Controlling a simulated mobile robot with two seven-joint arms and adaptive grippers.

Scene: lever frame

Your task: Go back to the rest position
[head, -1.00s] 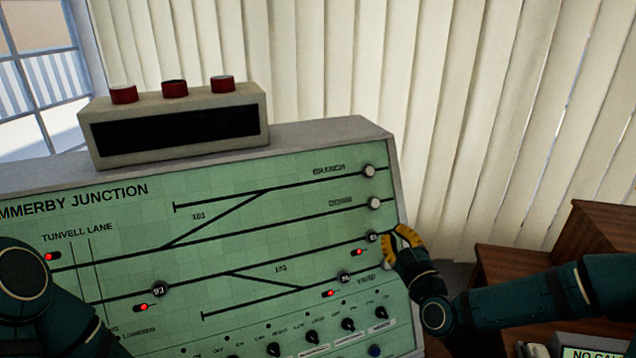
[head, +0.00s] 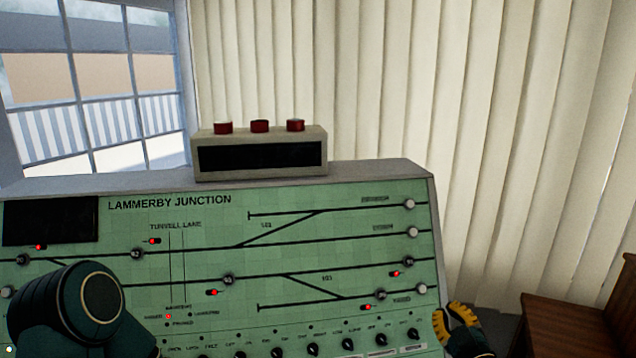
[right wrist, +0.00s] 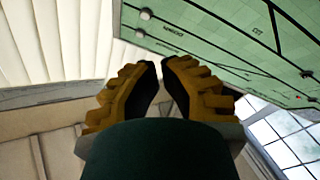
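The green Lammerby Junction panel (head: 200,262) fills the lower left and middle of the head view. It carries black track lines, pale round buttons, red lights and a row of black knobs. My right gripper (head: 455,318) is beside the panel's lower right edge in the head view, apart from any button as far as I can tell. In the right wrist view, its yellow fingers (right wrist: 161,68) have a narrow empty gap between the tips, and the panel (right wrist: 240,40) is beyond them at upper right. My left arm shows at lower left, but its gripper is out of view.
A beige box (head: 262,154) with three red buttons stands on the panel's top. A wooden cabinet (head: 570,325) is at lower right. Pale vertical blinds (head: 400,90) hang behind, and a window (head: 95,100) is at upper left.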

